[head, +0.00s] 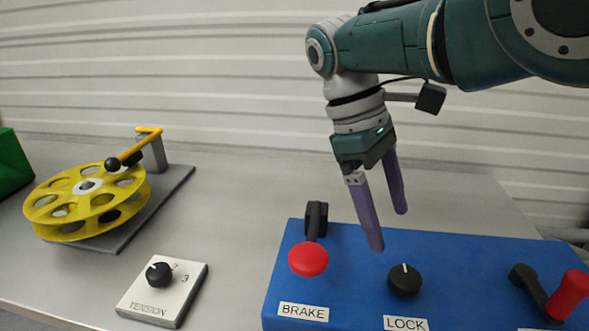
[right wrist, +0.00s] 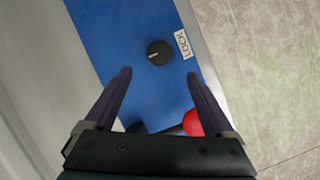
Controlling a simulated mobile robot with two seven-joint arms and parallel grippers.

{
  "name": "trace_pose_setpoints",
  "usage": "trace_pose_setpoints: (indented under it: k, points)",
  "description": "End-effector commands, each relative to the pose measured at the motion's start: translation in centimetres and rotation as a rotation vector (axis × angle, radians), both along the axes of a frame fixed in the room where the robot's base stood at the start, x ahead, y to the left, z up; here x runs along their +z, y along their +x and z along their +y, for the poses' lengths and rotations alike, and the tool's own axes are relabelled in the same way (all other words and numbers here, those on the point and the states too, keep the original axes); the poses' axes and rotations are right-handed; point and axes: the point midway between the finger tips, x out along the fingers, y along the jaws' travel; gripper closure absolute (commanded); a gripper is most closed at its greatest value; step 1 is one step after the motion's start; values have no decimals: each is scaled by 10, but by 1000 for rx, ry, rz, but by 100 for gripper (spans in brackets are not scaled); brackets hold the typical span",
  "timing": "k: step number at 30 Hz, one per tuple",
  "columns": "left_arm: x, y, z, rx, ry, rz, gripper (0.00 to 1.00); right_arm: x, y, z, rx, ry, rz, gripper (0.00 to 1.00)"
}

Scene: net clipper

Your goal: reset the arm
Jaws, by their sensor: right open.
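My right gripper (head: 388,230) is open and empty, its two purple fingers pointing down above the back part of the blue panel. It also shows in the right wrist view (right wrist: 159,78), with the black LOCK knob (right wrist: 159,52) beyond its fingertips. In the head view the LOCK knob (head: 404,280) stands in front of the fingers, apart from them. My right arm (head: 420,50) comes in from the upper right. My left gripper is not in view.
The blue panel (head: 350,262) also carries a red-knobbed BRAKE lever (head: 308,259) and a red-handled crank (head: 568,295). A TENSION dial plate (head: 150,302) and a yellow reel (head: 65,212) stand to the left. A green block (head: 12,162) is at the far left. A corrugated wall stands behind.

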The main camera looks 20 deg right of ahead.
Motion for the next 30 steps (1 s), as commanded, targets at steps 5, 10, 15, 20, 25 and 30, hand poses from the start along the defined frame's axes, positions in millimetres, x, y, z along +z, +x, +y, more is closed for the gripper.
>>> trace_pose_setpoints:
  k: [5,10,15,20,25,30]
  points:
    - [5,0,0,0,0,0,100,3,-1,-1,-1,1,0,11]
    - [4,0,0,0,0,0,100,2,-1,-1,-1,0,0,11]
    - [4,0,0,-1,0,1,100,2,-1,0,0,0,0,11]
    - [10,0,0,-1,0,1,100,-9,-3,7,11,11,-23,11]
    - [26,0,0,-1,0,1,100,-41,-18,33,27,58,-116,11]
    - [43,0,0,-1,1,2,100,-60,-53,59,-8,126,-243,11]
